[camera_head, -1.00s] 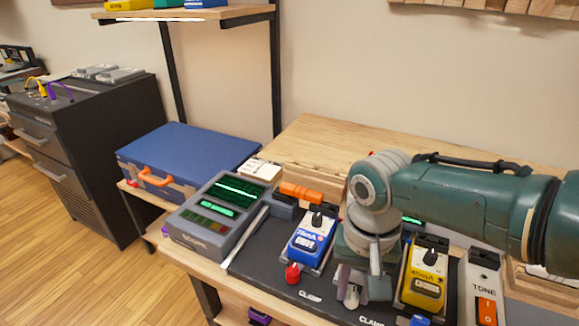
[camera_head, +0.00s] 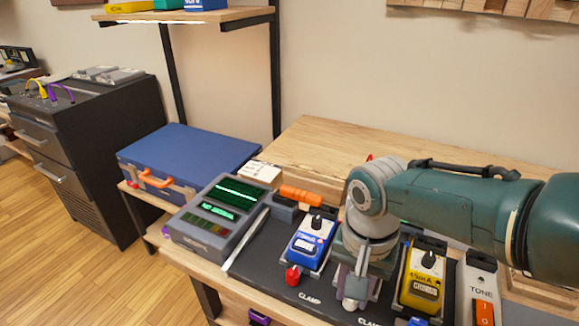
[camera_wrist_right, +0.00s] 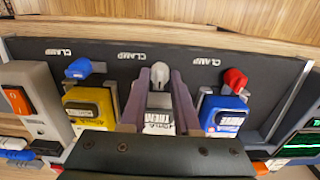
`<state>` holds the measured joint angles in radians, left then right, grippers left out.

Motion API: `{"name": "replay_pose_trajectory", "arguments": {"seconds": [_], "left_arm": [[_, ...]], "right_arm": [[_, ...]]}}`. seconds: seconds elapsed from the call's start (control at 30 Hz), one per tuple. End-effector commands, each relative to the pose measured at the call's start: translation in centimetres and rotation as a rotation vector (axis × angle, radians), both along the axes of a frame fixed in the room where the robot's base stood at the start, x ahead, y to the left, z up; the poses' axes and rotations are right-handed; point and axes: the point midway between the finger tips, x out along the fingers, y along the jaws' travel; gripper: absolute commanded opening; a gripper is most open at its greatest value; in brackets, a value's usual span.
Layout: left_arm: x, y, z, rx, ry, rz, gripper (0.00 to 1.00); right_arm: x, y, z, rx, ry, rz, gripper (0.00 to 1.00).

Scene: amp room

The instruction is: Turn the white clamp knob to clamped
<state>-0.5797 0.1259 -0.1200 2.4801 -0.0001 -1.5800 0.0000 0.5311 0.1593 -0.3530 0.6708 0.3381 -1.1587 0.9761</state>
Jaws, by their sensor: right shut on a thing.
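The white clamp knob (camera_head: 349,303) is at the front edge of the black board, between the red knob (camera_head: 292,276) and the blue knob (camera_head: 418,321). My right gripper (camera_head: 356,288) points down over it and is shut on it. In the right wrist view the white knob (camera_wrist_right: 160,62) shows between the two fingertips of the gripper (camera_wrist_right: 160,75). A white pedal (camera_wrist_right: 160,121) lies behind the knob, between the fingers, and is mostly hidden by my gripper in the head view. My left gripper is not in view.
A blue pedal (camera_head: 311,240) stands close on the left of my gripper and a yellow pedal (camera_head: 424,281) close on the right. A grey tester (camera_head: 215,226) with green displays and a blue case (camera_head: 188,152) are further left. The wooden table behind is mostly clear.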

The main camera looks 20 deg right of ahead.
Motion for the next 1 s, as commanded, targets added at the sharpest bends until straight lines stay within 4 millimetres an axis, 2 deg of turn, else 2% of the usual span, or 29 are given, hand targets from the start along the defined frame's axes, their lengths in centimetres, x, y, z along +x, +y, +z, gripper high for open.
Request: {"name": "replay_pose_trajectory", "arguments": {"seconds": [0.03, 0.13, 0.43, 0.57, 0.7, 0.9, 1.0], "left_arm": [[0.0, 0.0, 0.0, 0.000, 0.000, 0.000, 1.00], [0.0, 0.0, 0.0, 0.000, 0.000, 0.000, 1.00], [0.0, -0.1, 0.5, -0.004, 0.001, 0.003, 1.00], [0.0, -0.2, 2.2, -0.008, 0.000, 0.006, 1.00], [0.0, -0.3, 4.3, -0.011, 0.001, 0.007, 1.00], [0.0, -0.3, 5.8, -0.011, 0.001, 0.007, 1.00], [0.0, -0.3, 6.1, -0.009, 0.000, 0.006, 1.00]], "right_arm": [[0.1, -0.1, 0.0, -0.001, -0.002, -0.001, 0.32], [0.1, -0.1, 0.0, -0.001, -0.002, 0.000, 0.43], [0.0, 0.0, 0.6, 0.000, -0.001, 0.001, 0.43], [0.0, 0.0, 2.7, 0.001, -0.002, 0.001, 0.43], [0.0, -0.1, 5.8, 0.000, -0.003, 0.002, 0.43], [0.1, 0.0, 8.9, 0.000, -0.003, 0.000, 0.43], [0.0, 0.0, 9.7, 0.000, -0.001, 0.000, 0.43]]}}
